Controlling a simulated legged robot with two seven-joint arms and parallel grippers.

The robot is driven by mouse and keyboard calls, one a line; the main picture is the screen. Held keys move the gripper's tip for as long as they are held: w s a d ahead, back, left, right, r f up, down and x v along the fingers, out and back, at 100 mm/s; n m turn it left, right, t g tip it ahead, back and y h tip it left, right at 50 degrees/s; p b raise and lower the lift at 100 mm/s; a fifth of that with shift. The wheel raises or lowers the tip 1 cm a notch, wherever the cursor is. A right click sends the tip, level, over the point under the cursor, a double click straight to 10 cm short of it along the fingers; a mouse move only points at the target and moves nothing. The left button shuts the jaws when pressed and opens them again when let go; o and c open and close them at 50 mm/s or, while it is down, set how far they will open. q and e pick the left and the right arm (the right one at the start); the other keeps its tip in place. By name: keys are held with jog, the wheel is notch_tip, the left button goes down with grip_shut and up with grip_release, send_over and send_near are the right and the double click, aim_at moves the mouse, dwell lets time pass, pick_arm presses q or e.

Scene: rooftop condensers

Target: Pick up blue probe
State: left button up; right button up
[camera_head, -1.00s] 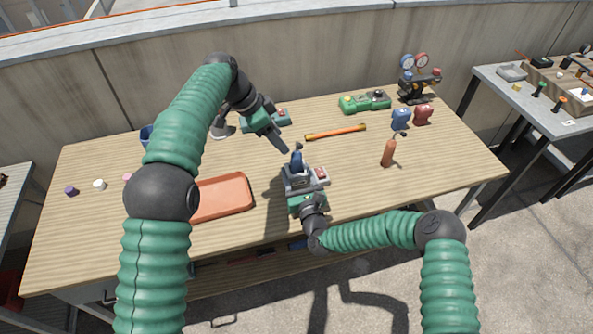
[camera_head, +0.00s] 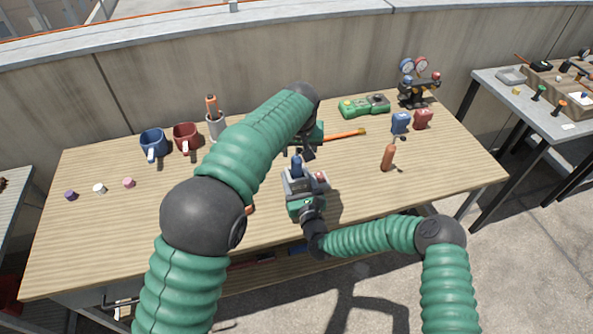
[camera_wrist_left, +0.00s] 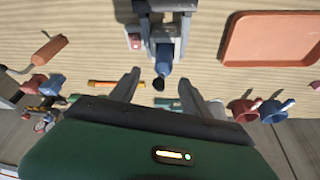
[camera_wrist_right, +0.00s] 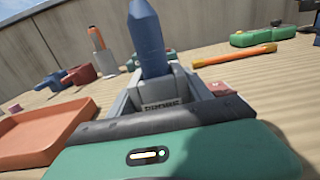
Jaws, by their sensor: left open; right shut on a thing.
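The blue probe (camera_head: 297,166) stands upright in a grey holder (camera_head: 290,184) near the table's front middle. In the right wrist view the probe (camera_wrist_right: 147,38) rises from the holder, whose front label reads roughly "PROBES". My right gripper (camera_head: 308,200) is shut on the holder from the front. My left gripper (camera_head: 309,152) is open and empty just beyond the probe, partly hidden by its own arm. In the left wrist view the probe (camera_wrist_left: 163,58) lies between and ahead of the two open fingers, with no visible contact.
An orange tray (camera_wrist_left: 270,40) is beside the holder, mostly behind my left arm in the head view. An orange stick (camera_head: 345,135) lies behind. Blue mug (camera_head: 153,144) and red mug (camera_head: 186,137) are back left. The right tabletop has free room.

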aim_at(296, 159)
pick_arm(q)
jog(key=x, duration=0.6)
jog(key=shift+s+a, duration=0.3)
jog(key=shift+s, duration=0.05)
jog(key=shift+w+f, duration=0.15)
jog(key=shift+f, duration=0.1)
grip_shut()
dwell(0.7)
